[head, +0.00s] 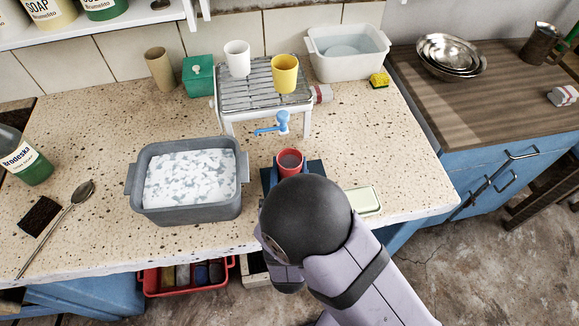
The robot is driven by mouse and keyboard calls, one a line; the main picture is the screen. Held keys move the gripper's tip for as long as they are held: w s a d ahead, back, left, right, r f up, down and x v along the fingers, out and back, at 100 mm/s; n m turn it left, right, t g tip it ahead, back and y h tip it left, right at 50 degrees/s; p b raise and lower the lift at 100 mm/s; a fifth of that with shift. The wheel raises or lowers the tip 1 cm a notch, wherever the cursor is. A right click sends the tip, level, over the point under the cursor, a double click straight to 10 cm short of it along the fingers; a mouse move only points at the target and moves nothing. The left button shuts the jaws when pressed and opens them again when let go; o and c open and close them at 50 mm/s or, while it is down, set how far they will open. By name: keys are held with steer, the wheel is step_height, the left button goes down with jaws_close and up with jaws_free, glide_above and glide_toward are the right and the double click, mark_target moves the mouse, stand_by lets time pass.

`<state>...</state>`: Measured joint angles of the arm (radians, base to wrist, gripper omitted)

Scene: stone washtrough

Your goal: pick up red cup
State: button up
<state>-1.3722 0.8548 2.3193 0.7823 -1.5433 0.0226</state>
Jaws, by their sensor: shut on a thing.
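The red cup (290,157) is at the front middle of the speckled stone counter, just in front of the white rack. Its open top faces up and looks dark inside. My gripper (288,171) is at the cup, with dark jaw parts showing on both sides of it, and is shut on it. My arm's dark round joint hides the lower part of the cup and most of the gripper. I cannot tell whether the cup's base touches the counter.
A grey tub (190,211) of suds stands left of the cup. A pale soap dish (362,201) lies right.

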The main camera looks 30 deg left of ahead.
steer(key=shift+r, duration=0.15)
step_height(320, 180, up, 10)
steer(key=shift+p, duration=0.3)
stand_by(0.4)
steer(key=shift+a+r+n+g+y, duration=0.3)
steer(key=shift+a+r, duration=0.05)
steer(key=shift+a, duration=0.2)
steer(key=s+a+n+g+y+p, duration=0.1)
steer(key=s+a+n+g+y, duration=0.2)
steer(key=s+a+n+g, duration=0.1)
steer(key=s+a+n+g+y+p, duration=0.1)
steer(key=s+a+n+g+y, duration=0.3)
steer(key=s+n+g, duration=0.3)
steer(key=shift+s+a+r+g, duration=0.25)
steer(key=shift+s+g, duration=0.45)
steer(key=shift+g, duration=1.3)
